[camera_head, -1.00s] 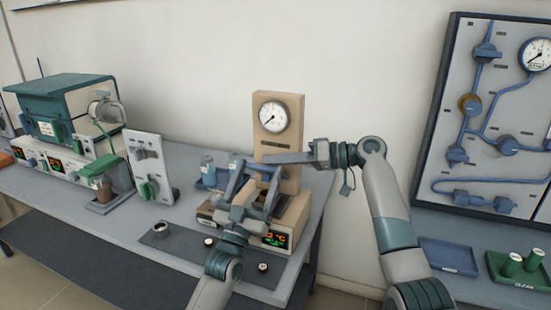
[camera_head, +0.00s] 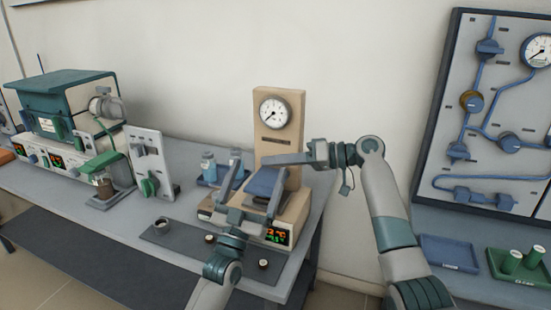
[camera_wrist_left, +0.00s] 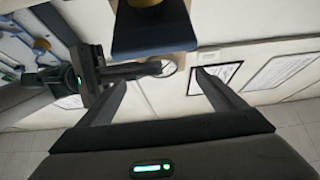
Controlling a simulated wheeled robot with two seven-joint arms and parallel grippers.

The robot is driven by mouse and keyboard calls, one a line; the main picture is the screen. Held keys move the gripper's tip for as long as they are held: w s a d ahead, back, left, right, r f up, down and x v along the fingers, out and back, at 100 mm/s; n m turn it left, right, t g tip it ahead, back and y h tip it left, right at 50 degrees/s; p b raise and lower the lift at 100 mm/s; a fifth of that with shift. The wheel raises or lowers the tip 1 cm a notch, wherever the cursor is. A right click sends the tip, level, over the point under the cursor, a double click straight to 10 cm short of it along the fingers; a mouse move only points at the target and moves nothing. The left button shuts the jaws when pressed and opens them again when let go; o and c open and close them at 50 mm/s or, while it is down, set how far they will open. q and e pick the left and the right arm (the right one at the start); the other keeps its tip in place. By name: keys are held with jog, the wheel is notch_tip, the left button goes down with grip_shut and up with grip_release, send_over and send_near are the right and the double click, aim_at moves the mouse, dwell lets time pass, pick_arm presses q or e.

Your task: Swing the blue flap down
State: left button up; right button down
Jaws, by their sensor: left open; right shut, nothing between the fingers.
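The blue flap (camera_head: 266,184) is on the beige press-like device (camera_head: 292,210) with the round gauge. Its broad face shows at a slant below the gauge column. My left gripper (camera_head: 254,180) is open in front of it, with one finger toward each side of the flap. In the left wrist view the blue flap (camera_wrist_left: 150,30) is just beyond my spread left fingers (camera_wrist_left: 162,80), and nothing shows between them. I cannot tell whether a finger touches it. My right gripper (camera_head: 275,160) is shut and empty, pointing left across the column just above the flap.
A round gauge (camera_head: 275,115) tops the column. A blue bottle holder (camera_head: 208,172) and a grey switch panel (camera_head: 150,160) stand to the left. A dark mat (camera_head: 185,240) with small round parts lies in front. A pipe board (camera_head: 490,110) hangs at right.

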pick_arm(q)
jog(key=v, duration=0.6)
jog(key=shift+a+f, duration=0.15)
jog(key=shift+f, duration=0.2)
pick_arm(e)
jog(key=shift+w+d+r, duration=0.1)
jog(key=shift+d+r, duration=0.1)
jog(key=shift+r, duration=0.1)
pick_arm(q)
jog(key=shift+w, duration=0.1)
